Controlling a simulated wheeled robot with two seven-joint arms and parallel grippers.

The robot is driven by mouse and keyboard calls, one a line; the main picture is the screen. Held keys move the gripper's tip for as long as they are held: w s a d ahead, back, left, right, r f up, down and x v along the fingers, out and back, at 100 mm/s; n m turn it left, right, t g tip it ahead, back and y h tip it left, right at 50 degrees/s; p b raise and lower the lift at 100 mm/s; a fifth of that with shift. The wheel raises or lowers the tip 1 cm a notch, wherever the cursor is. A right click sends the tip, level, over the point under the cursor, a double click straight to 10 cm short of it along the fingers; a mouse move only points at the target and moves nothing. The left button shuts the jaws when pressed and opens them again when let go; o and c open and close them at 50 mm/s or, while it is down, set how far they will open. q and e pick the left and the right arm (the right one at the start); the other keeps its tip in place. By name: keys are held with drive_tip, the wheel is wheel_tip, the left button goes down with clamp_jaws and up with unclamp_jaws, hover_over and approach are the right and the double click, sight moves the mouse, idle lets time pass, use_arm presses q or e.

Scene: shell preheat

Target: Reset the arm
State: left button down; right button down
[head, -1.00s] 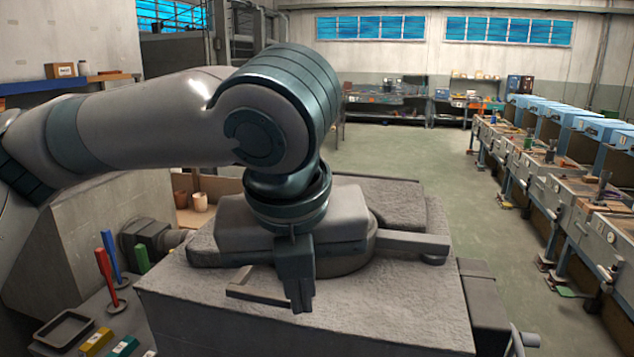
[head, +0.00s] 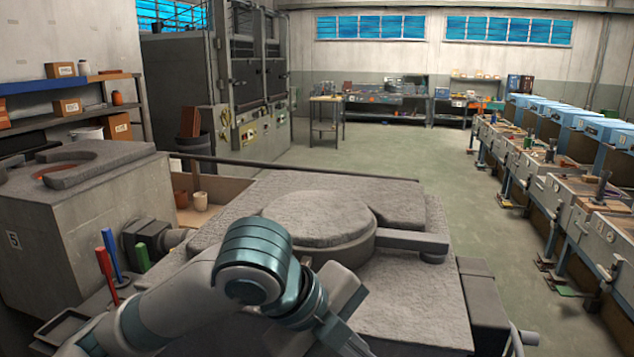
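My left arm comes in from the lower left and bends low in front of the grey stone-like furnace block (head: 400,290). My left gripper (head: 345,342) is at the bottom edge of the head view, pointing down and to the right. Its fingertips are cut off or hidden, so I cannot tell if it is open or shut. The round lid (head: 315,222) lies flat on top of the block, with a bar handle (head: 412,240) sticking out to the right. My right gripper is not in view.
A second furnace (head: 90,215) numbered 5 stands at the left. Red, blue and green handled tools (head: 112,250) and a dark tray (head: 62,325) are at the lower left. A row of workbenches (head: 570,190) runs along the right. The floor (head: 400,155) behind the block is clear.

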use_arm(q)
drive_tip(key=s+a+f+n+t, duration=0.1)
drive_tip(key=a+f+n, duration=0.4)
drive_tip(key=f+n, duration=0.55)
drive_tip(key=s+a+f+n+t, duration=0.15)
drive_tip(key=a+f+n, duration=0.4)
drive_tip(key=f, duration=0.75)
drive_tip(key=s+a+f+n+g+y, duration=0.2)
drive_tip(key=s+a+f+n+y, duration=0.4)
drive_tip(key=s+a+f+n, duration=0.85)
drive_tip(key=s+a+f+m+b, duration=0.2)
drive_tip(key=s+f, duration=0.1)
drive_tip(key=f, duration=1.3)
drive_tip(key=s+a+f+m+b, duration=0.1)
drive_tip(key=s+a+f+m, duration=0.1)
drive_tip(key=f, duration=1.5)
drive_tip(key=s+a+f+g+b, duration=0.2)
drive_tip(key=s+f+b, duration=0.1)
drive_tip(key=s+f, duration=1.5)
wheel_tip(320, 180, down, 2)
drive_tip(key=shift+a+f, duration=0.2)
drive_tip(key=shift+a, duration=0.15)
drive_tip(key=shift+s, duration=0.1)
